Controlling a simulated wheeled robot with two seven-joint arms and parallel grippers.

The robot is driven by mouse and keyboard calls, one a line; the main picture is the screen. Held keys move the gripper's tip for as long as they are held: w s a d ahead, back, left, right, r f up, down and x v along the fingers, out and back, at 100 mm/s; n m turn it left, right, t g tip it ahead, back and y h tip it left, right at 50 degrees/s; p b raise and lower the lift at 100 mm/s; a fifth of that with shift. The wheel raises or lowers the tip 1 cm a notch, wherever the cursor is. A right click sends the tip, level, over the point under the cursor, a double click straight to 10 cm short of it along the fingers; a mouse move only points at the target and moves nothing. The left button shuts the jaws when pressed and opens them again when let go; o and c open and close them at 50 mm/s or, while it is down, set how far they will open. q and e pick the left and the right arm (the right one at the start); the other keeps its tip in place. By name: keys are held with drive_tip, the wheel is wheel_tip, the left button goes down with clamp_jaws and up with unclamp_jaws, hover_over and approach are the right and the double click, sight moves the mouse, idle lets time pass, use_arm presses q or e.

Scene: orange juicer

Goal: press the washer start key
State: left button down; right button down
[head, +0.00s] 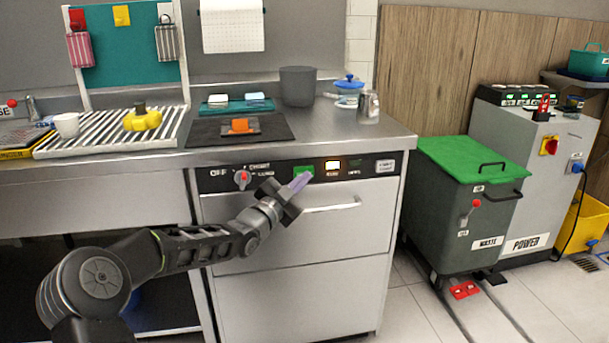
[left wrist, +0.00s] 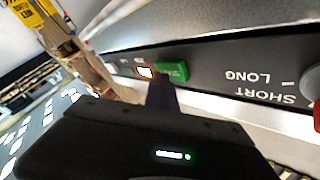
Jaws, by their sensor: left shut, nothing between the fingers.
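The washer (head: 297,275) is built in under the steel counter, with a black control panel along its top. A green key (head: 303,171) sits on the panel, and it also shows large in the left wrist view (left wrist: 174,71). My left gripper (head: 301,182) is shut and empty, its purple fingertips at the lower edge of the green key. In the left wrist view the fingertips (left wrist: 160,90) overlap the key's edge; I cannot tell whether they touch it. A lit white indicator (head: 333,165) is just right of the key. My right gripper is out of view.
A knob with a red mark (head: 242,178) is left of the key, and a bar handle (head: 331,206) runs below the panel. A grey pot (head: 297,87) and a dark mat (head: 205,132) are on the counter. A green-lidded waste bin (head: 462,205) stands right of the washer.

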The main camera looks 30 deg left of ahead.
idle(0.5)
use_arm(q)
drive_tip(key=shift+s+d+f+b, duration=0.1)
drive_tip(key=shift+s+d+b, duration=0.05)
drive_tip(key=shift+s+b, duration=0.15)
drive_tip(key=shift+s+d+b, duration=0.3)
drive_tip(key=shift+s, duration=0.1)
drive_tip(key=s+d+b, duration=0.1)
drive_tip(key=s, duration=0.1)
drive_tip(key=s+d+b, duration=0.1)
drive_tip(key=s+d, duration=0.1)
idle(0.5)
idle(0.6)
